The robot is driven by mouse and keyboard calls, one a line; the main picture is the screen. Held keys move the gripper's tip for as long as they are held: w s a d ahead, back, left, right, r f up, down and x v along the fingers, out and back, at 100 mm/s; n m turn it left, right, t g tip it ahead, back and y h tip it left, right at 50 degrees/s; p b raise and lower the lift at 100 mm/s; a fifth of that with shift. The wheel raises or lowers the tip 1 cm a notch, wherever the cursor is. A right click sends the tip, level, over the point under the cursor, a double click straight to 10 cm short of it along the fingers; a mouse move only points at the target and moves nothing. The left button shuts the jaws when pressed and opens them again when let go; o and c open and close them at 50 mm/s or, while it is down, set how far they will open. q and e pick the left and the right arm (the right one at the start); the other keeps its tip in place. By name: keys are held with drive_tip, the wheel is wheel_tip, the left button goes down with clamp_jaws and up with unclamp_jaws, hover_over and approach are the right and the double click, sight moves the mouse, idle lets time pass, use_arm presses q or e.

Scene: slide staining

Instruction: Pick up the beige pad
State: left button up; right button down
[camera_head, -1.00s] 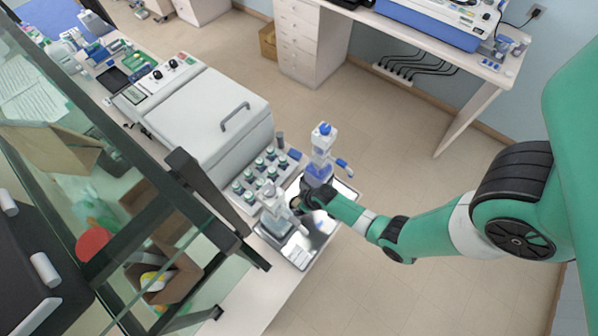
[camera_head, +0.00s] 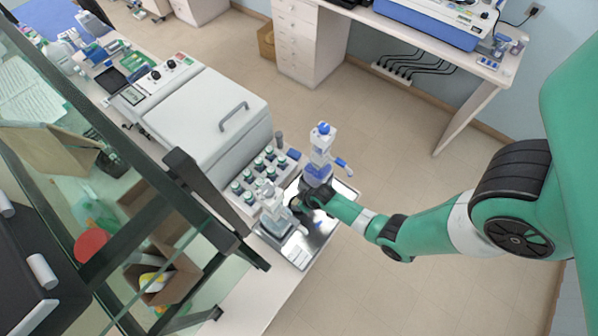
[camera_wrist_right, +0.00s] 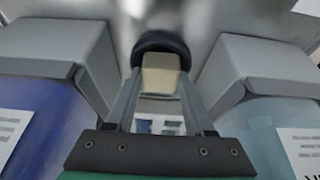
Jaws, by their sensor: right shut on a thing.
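The beige pad (camera_wrist_right: 160,76) shows in the right wrist view, at the far end between the two fingers of my right gripper (camera_wrist_right: 160,62). The fingers are shut on it, and a dark rounded rim curves over its top. In the head view my right gripper (camera_head: 305,199) is at the metal tray, between two bottles; the pad is too small or hidden to make out there. My left gripper is not in view.
A blue-labelled bottle (camera_head: 319,155) and a clear bottle (camera_head: 274,213) stand close on either side of my right gripper. The metal tray (camera_head: 322,243) lies under them. A rack of several small bottles (camera_head: 246,195) and a lidded machine (camera_head: 205,115) stand to the left.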

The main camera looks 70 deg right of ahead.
wheel_tip(320, 180, up, 5)
drive_tip(key=shift+r+p, duration=0.15)
drive_tip(key=shift+p, duration=0.95)
wheel_tip(320, 180, up, 5)
drive_tip(key=p, duration=0.4)
drive_tip(key=shift+p, duration=0.3)
drive_tip(key=shift+f, duration=0.2)
